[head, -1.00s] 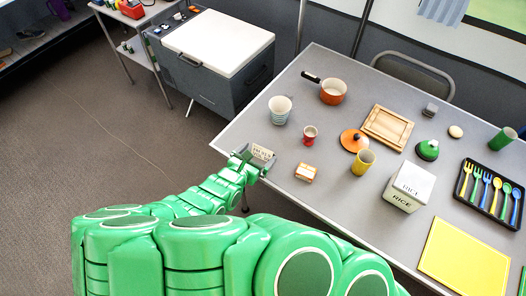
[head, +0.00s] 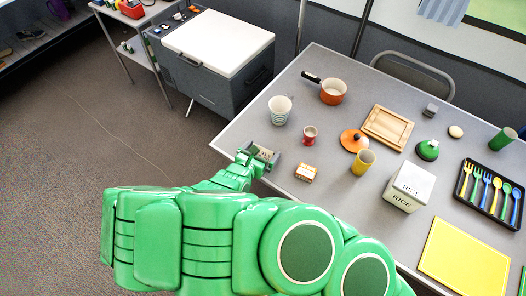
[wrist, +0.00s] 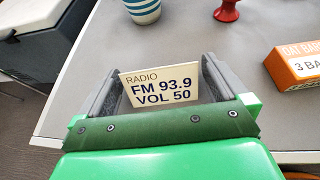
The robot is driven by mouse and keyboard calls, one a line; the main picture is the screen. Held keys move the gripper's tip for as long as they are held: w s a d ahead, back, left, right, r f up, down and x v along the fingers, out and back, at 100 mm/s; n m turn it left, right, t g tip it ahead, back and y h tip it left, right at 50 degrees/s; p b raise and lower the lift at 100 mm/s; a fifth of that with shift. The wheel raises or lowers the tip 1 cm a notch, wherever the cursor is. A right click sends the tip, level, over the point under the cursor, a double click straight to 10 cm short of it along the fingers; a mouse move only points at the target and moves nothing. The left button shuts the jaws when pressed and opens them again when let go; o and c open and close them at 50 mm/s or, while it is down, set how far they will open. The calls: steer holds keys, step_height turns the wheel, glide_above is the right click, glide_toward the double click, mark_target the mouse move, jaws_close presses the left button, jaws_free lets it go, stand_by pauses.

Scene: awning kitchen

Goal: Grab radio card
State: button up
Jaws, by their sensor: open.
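The radio card (wrist: 160,88) is a small cream card reading "RADIO FM 93.9 VOL 50". It stands upright near the table's left edge. My gripper (wrist: 157,72) is open, with one grey finger on each side of the card in the wrist view. I cannot tell whether either finger touches it. In the head view my gripper (head: 262,155) is at the left edge of the grey table (head: 318,215), and the card is mostly hidden there.
Close by are a striped cup (head: 280,109), a red egg cup (head: 309,135) and an oat bar box (head: 306,172). A yellow cup (head: 363,162), an orange pan (head: 333,91) and a rice canister (head: 408,187) stand farther right.

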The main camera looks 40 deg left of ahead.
steer(key=shift+x, duration=1.2)
steer(key=c, duration=0.8)
steer(key=shift+r, duration=0.1)
steer(key=shift+r, duration=4.95)
